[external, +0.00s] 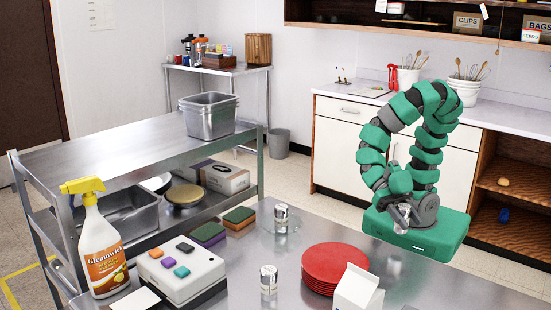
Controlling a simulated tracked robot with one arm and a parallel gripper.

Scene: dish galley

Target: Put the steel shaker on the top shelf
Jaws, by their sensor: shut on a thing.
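My gripper (397,210) is at the right, beside the green base and above the far edge of the steel table. It is shut on a small shiny silvery thing (402,224), which looks like a steel shaker. The fingers hide part of it. Two similar small shiny cylinders stand on the table: one at its far side (281,217) and one nearer (268,280). A steel shelf unit (125,150) at the left has a flat top and a lower shelf. A wooden wall shelf (345,20) is high at the back. Which one the task means, I cannot tell.
Red plates (335,267), a white carton (358,289), a button box (180,272), a spray bottle (98,240) and sponges (239,217) crowd the table. Steel pans (208,116) stand on the unit's top; its left part is bare. Open wooden shelves (515,195) are at the right.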

